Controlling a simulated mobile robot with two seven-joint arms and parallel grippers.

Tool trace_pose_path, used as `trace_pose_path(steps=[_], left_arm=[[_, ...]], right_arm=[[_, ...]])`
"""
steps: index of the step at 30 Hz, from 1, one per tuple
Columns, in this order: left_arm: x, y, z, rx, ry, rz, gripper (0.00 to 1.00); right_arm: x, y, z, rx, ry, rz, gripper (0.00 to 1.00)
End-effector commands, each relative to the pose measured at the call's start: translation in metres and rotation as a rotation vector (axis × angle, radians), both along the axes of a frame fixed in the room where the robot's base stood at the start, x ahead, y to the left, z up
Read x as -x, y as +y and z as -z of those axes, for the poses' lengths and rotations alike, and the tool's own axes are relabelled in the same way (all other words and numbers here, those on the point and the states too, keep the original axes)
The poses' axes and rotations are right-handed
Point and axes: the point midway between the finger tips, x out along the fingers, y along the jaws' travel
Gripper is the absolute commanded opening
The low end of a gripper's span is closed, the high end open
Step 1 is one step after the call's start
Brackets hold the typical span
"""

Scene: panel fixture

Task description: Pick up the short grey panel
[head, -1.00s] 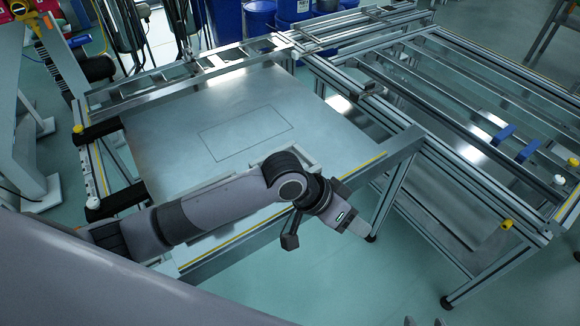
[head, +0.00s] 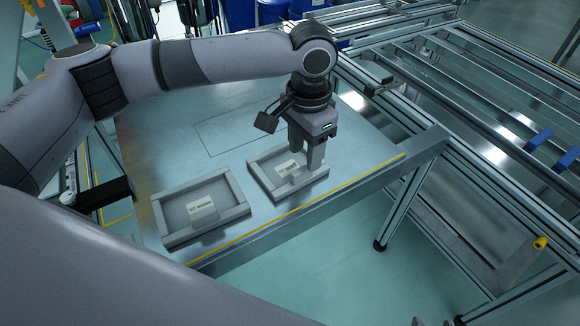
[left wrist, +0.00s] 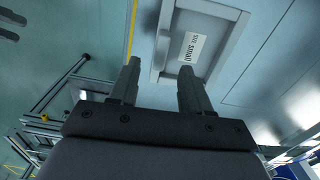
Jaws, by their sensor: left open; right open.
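The short grey panel appears to be one of two shallow framed grey pieces on the table; I cannot tell panel from tray. The right framed piece (head: 258,180) has a white label that reads "small" in the left wrist view, where its rim (left wrist: 162,45) shows too. My left gripper (head: 307,165) is open, pointing down at this piece's right side, with nothing between its fingers. In the left wrist view its fingertips (left wrist: 160,68) lie either side of the near rim; contact is unclear. My right gripper (head: 436,322) barely shows at the bottom edge, fingertips apart.
The left framed piece (head: 172,238), also labelled, lies on the metal table (head: 170,170). A yellow strip (head: 340,188) runs along the table's front edge. A metal rail frame (head: 440,165) stands to the right. The outlined rectangle behind the framed pieces is bare.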

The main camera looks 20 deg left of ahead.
Motion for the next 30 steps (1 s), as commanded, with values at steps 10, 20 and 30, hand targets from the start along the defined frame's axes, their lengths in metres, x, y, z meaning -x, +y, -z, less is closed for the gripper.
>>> trace_pose_path(steps=[10, 20, 30], left_arm=[[0.005, 0.004, 0.05, 0.002, -0.001, 0.0, 0.48], [0.005, 0.003, 0.056, 0.003, -0.002, 0.002, 0.48], [0.005, 0.003, 0.055, 0.003, -0.003, 0.002, 0.0]], right_arm=[[0.002, 0.001, 0.016, -0.004, 0.004, 0.002, 0.55], [0.004, 0.002, 0.018, -0.005, 0.01, 0.004, 0.55], [0.004, 0.001, 0.018, -0.004, 0.009, 0.003, 0.55]])
